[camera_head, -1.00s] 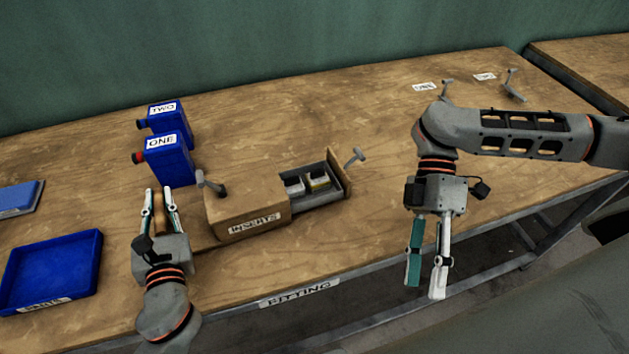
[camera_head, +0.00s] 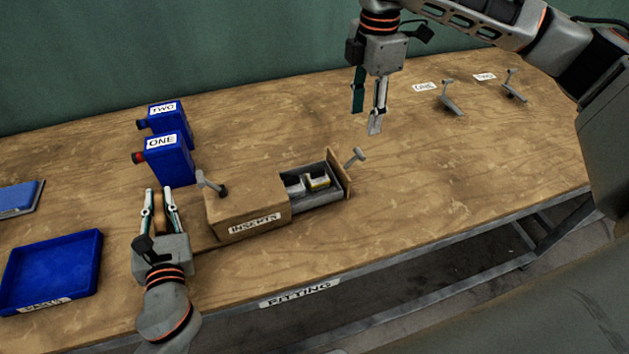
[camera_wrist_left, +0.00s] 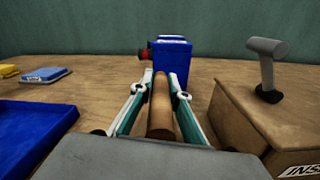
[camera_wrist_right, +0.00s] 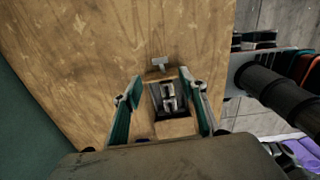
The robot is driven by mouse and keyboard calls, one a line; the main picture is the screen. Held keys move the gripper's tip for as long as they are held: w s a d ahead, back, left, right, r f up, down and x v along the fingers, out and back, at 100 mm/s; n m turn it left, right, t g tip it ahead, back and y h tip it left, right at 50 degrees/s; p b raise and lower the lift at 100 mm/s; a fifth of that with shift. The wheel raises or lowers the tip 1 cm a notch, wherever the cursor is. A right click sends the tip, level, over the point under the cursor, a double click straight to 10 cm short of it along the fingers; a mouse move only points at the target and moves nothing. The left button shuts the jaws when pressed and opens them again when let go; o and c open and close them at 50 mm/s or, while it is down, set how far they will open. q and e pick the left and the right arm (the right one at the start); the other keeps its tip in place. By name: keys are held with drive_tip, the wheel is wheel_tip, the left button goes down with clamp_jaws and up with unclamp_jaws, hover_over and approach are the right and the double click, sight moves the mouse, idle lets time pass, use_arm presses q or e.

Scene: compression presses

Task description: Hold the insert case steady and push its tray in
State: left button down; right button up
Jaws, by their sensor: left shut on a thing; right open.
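The insert case (camera_head: 245,208) is a wooden box labelled INSERTS, standing on the bench. A grey T-shaped handle (camera_head: 355,157) is on the tray's wooden end plate. My left gripper (camera_head: 158,195) is shut on a round wooden bar (camera_wrist_left: 161,108) left of the case. How the bar joins the case is hidden. My right gripper (camera_head: 366,118) is open and empty, above the bench beyond the tray's handle. The tray shows between its fingers in the right wrist view (camera_wrist_right: 168,97).
Blue containers ONE (camera_head: 168,162) and TWO (camera_head: 168,122) stand behind my left gripper. A blue bin (camera_head: 52,272) lies at the left. Two grey levers (camera_head: 450,100) stand at the back right beside labels. The bench right of the tray is clear.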

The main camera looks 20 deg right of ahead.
sight(360, 152)
drive_tip(key=shift+f, duration=5.95)
clamp_jaws()
